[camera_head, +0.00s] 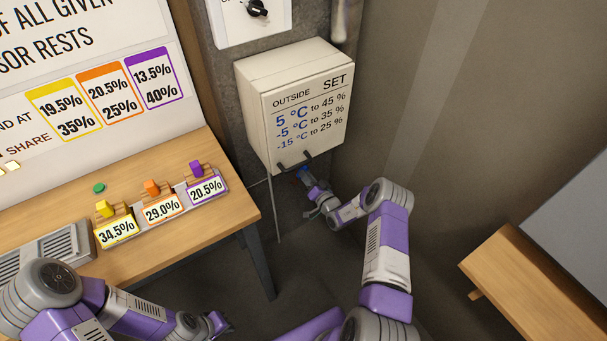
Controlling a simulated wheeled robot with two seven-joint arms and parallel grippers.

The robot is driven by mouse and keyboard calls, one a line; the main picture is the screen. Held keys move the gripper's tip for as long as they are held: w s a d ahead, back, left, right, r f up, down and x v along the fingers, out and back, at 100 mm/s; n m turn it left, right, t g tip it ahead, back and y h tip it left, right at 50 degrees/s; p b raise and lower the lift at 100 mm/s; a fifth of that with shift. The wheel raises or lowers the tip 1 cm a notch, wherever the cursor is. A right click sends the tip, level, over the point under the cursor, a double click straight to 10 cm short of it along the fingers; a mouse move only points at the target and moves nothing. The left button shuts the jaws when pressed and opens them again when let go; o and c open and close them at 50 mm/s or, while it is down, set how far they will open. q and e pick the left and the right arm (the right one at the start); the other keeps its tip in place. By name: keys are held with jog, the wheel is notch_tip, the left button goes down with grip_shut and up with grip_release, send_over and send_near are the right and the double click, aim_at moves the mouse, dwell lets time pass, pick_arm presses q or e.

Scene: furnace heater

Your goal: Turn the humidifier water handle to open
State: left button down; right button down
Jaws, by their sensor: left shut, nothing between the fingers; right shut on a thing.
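The humidifier (300,105) is a cream box on the wall, with a printed table headed OUTSIDE and SET on its front. Dark pipe stubs come out of its underside. A small blue water handle (304,171) shows just below the box, at the tip of my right gripper (308,178). My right gripper is shut on the handle, reaching up from below right; its fingers partly hide the handle, so its exact angle is hard to tell. My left gripper (222,325) is shut and empty, low in the view beside the wooden table.
The wooden table (243,212) at left bears yellow, orange and purple blocks with percentage labels, a green button (99,188) and a grey vented unit (45,255). A white dial box (250,20) hangs above the humidifier. Another wooden table (535,285) stands at lower right.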

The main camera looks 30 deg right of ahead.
jog(key=n+p, duration=0.1)
jog(key=n, duration=0.3)
jog(key=shift+n, duration=0.3)
jog(key=shift+a+n+p, duration=0.15)
jog(key=shift+n+p, duration=1.35)
jog(key=shift+n, duration=0.5)
jog(key=c, duration=1)
grip_release()
jog(key=shift+f, duration=0.1)
